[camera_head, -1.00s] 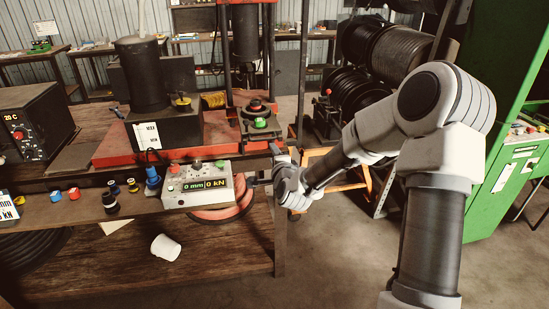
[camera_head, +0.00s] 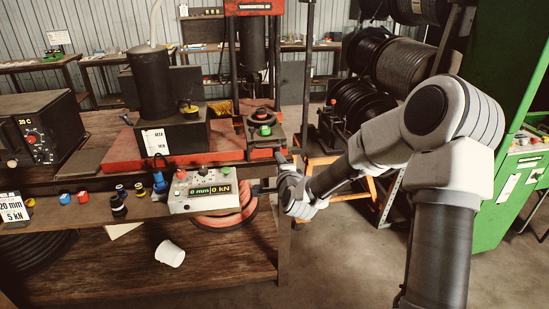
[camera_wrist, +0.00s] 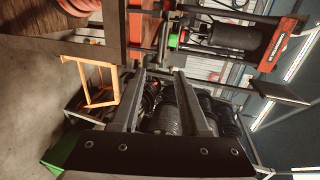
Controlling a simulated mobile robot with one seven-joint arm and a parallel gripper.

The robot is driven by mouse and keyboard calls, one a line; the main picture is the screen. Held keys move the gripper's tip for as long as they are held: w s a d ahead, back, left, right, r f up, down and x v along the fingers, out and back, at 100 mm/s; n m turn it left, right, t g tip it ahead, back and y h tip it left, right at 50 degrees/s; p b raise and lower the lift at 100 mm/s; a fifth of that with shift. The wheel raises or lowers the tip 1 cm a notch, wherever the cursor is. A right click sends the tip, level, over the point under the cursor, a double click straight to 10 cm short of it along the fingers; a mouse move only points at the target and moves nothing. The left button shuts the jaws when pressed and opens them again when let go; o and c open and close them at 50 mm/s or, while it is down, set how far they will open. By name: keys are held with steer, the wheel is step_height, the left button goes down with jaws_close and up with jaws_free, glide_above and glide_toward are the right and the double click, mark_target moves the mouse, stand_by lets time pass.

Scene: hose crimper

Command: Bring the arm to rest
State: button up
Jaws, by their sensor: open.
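My arm reaches in from the right in the head view, with a white elbow and dark links. My gripper (camera_head: 283,158) is at its end, by the right end of the workbench and just right of the control box (camera_head: 200,189), which reads 0 mm and 0 kN. In the wrist view my gripper (camera_wrist: 162,75) shows two long parallel fingers standing apart, with nothing held between them. Behind the fingers lie black hose reels (camera_wrist: 165,115). In the head view the fingertips are small, and I cannot tell whether they touch anything.
The red press (camera_head: 235,135) stands on the workbench. Small coloured fittings (camera_head: 119,205) lie along its front shelf. A white cup (camera_head: 170,253) lies tipped on the lower shelf. Hose reels (camera_head: 404,62), an orange frame (camera_head: 345,183) and a green cabinet (camera_head: 512,165) stand right. Floor between is open.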

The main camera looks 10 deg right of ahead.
steer(key=s+r+n+g, duration=0.3)
steer(key=s+n, duration=0.3)
steer(key=s, duration=0.7)
steer(key=s+r+n+g, duration=0.3)
steer(key=s+n, duration=0.3)
steer(key=s, duration=0.7)
steer(key=s+r+n+g, duration=0.4)
steer(key=s+n, duration=0.1)
steer(key=s, duration=0.9)
steer(key=shift+d+r+n, duration=0.35)
steer(key=shift+r+n, duration=0.05)
